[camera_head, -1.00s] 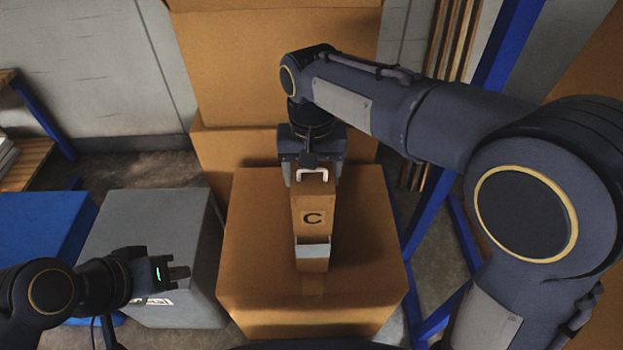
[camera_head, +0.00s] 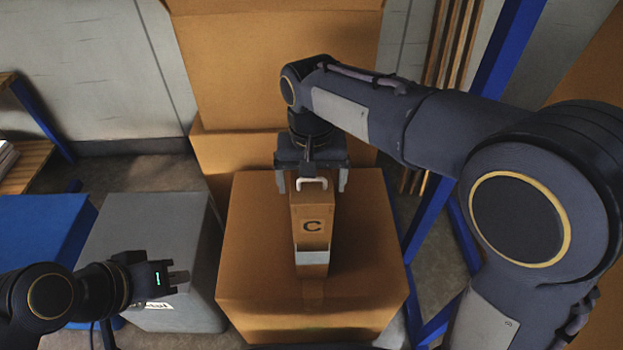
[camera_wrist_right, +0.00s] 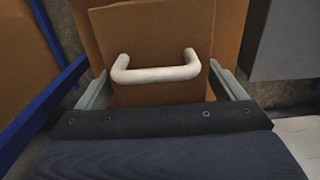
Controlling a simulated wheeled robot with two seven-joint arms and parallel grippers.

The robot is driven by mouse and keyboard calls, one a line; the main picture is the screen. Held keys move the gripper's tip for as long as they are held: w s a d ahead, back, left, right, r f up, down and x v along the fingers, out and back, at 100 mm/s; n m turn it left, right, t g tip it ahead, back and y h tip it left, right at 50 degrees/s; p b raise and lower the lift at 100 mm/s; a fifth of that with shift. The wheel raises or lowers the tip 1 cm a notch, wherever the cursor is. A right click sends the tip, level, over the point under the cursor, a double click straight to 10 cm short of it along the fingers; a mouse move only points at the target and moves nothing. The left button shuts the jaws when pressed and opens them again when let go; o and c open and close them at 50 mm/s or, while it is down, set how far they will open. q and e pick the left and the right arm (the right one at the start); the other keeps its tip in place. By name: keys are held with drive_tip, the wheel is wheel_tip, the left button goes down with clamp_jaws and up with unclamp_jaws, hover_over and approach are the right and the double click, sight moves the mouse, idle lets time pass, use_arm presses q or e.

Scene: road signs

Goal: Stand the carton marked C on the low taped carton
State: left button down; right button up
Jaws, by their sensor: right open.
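The carton marked C (camera_head: 313,232) is a narrow brown box with a white handle (camera_head: 312,182) on top and a pale band low on its front. It stands upright on the low taped carton (camera_head: 255,270), near its middle. My right gripper (camera_head: 312,187) is open over the top of the carton marked C, one finger on each side. In the right wrist view the white handle (camera_wrist_right: 156,68) sits between the spread fingers, which are apart from it. My left gripper (camera_head: 180,281) is at the lower left, away from both cartons; its jaw opening is unclear.
A grey box (camera_head: 150,225) stands left of the low taped carton, beneath my left gripper, with a blue box (camera_head: 45,235) further left. Large brown cartons (camera_head: 275,70) are stacked behind. A blue rack post (camera_head: 500,60) rises on the right, behind my right arm.

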wheel_tip(320, 180, up, 12)
drive_tip(key=p, duration=0.3)
drive_tip(key=s+d+f+y, duration=0.2)
drive_tip(key=s+d+y, duration=0.1)
drive_tip(key=d, duration=0.7)
drive_tip(key=s+d+f+t, duration=0.3)
drive_tip(key=s+d+f, duration=0.1)
drive_tip(key=s, duration=0.3)
drive_tip(key=s+d+f+m+t, duration=0.1)
drive_tip(key=s+d+f+t, duration=0.1)
drive_tip(key=s+d, duration=0.3)
drive_tip(key=s+f, duration=0.1)
drive_tip(key=s, duration=0.2)
drive_tip(key=shift+f+m+t+y, duration=0.3)
drive_tip(key=shift+f+t+y, duration=0.1)
drive_tip(key=shift+r+p, duration=0.15)
drive_tip(key=shift+p, duration=0.2)
